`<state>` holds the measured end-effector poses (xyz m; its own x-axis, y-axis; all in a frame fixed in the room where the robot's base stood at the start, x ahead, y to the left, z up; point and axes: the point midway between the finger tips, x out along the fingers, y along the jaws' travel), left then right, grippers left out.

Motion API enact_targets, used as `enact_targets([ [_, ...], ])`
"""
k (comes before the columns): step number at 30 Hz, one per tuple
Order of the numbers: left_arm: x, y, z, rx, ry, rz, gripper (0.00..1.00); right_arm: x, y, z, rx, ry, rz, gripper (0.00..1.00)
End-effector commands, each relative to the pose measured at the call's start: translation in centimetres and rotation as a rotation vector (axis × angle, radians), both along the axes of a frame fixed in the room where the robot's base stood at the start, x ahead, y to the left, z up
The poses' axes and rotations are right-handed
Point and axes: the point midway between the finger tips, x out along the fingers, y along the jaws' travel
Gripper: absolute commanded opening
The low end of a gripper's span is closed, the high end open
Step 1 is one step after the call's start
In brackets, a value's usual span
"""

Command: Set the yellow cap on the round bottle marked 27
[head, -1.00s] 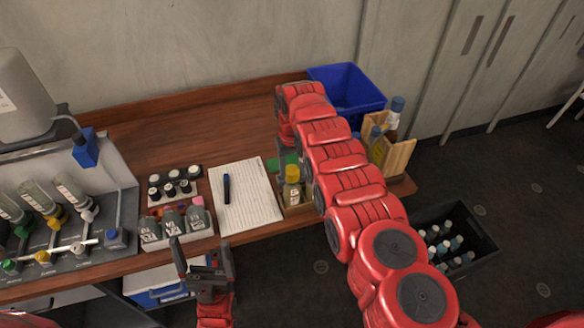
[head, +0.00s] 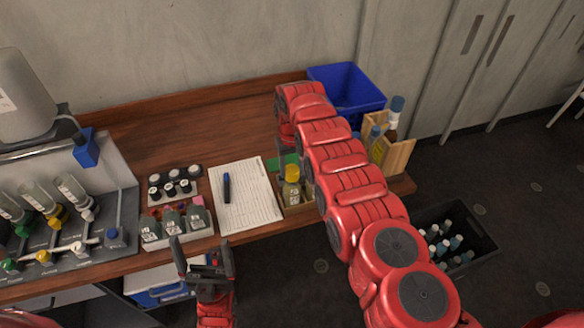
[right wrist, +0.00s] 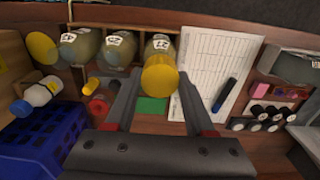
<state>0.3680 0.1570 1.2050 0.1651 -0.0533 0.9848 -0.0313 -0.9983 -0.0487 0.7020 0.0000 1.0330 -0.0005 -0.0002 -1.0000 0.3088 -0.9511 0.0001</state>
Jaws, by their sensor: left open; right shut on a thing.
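The yellow cap (right wrist: 160,75) is between the fingertips of my right gripper (right wrist: 158,88) in the right wrist view. My right gripper is shut on it. Right at the cap is a round bottle (right wrist: 160,46) with a white label that I cannot read surely. In the head view the yellow cap (head: 292,171) shows at the top of this bottle (head: 291,191); whether it is fully seated I cannot tell. My right arm hides the gripper there. My left gripper (head: 203,252) is open and empty at the bench's front edge.
Two more labelled round bottles (right wrist: 120,47) (right wrist: 82,46) stand beside it in the wooden rack. A blue bin (head: 347,88), a paper sheet (head: 245,196) with a pen (head: 227,187) and a rack of vials (head: 175,229) lie around. The rear bench is clear.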

Motion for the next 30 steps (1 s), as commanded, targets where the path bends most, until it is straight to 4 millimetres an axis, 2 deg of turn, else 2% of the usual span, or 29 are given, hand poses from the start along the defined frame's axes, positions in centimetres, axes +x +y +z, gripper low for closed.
enact_targets([
  [30, 0.00, 0.00, -0.62, 0.000, 0.000, 0.000, 0.94, 0.00, -0.01, -0.61, 0.000, 0.000, 0.000, 0.14],
])
